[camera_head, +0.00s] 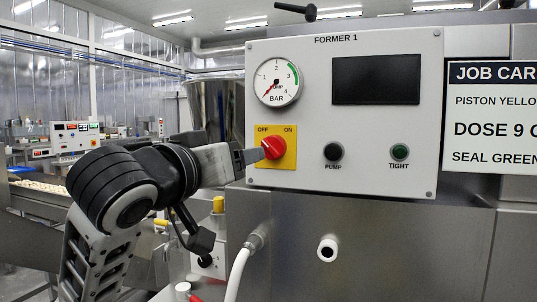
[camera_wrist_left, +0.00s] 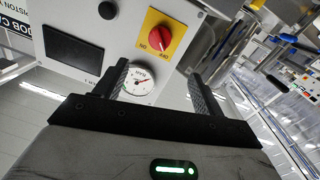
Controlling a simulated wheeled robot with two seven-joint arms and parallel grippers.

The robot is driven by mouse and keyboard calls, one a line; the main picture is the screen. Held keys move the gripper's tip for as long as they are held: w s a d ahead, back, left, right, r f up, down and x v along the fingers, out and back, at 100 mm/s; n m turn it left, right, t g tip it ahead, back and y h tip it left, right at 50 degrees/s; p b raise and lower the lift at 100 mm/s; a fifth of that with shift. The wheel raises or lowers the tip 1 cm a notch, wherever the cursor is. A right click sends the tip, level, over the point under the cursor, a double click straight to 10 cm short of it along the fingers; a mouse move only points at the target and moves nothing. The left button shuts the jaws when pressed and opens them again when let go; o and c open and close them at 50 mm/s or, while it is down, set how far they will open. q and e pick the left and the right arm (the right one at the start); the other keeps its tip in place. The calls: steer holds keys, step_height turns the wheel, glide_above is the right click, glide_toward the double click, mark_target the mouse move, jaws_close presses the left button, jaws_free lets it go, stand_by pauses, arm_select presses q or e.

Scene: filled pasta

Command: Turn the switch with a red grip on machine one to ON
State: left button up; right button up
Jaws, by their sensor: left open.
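The red switch grip (camera_head: 273,147) sits on a yellow plate (camera_head: 290,160) marked OFF at left and ON at right, on the panel (camera_head: 290,110) labelled FORMER 1. My left gripper (camera_head: 250,156) reaches in from the left, its tip at the plate's left edge, close to the grip. In the left wrist view the two fingers (camera_wrist_left: 158,72) are apart with nothing between them; the red grip (camera_wrist_left: 161,36) shows beyond their tips, roughly between them. My right gripper is not in view.
A pressure gauge (camera_head: 277,82) and a dark screen (camera_head: 376,79) are above the switch. A black PUMP button (camera_head: 333,152) and a green TIGHT button (camera_head: 399,152) lie to its right. A white hose (camera_head: 241,268) hangs below. A job card (camera_head: 490,117) is at the right.

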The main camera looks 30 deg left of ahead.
mark_target(269, 149)
arm_select(q)
steer(key=w+a+p, duration=0.1)
steer(key=w+p, duration=0.3)
steer(key=w, duration=0.1)
steer(key=w+p, duration=0.3)
steer(key=w, duration=0.2)
steer(key=w+a+p, duration=0.1)
steer(key=w+p, duration=0.3)
steer(key=w, duration=0.1)
steer(key=shift+w+a+p, duration=0.15)
steer(key=shift+a+p, duration=0.15)
steer(key=shift+a, duration=0.05)
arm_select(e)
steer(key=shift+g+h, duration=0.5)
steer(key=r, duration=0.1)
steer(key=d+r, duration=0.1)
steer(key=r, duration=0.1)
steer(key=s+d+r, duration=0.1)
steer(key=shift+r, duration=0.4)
arm_select(q)
steer(key=c, duration=1)
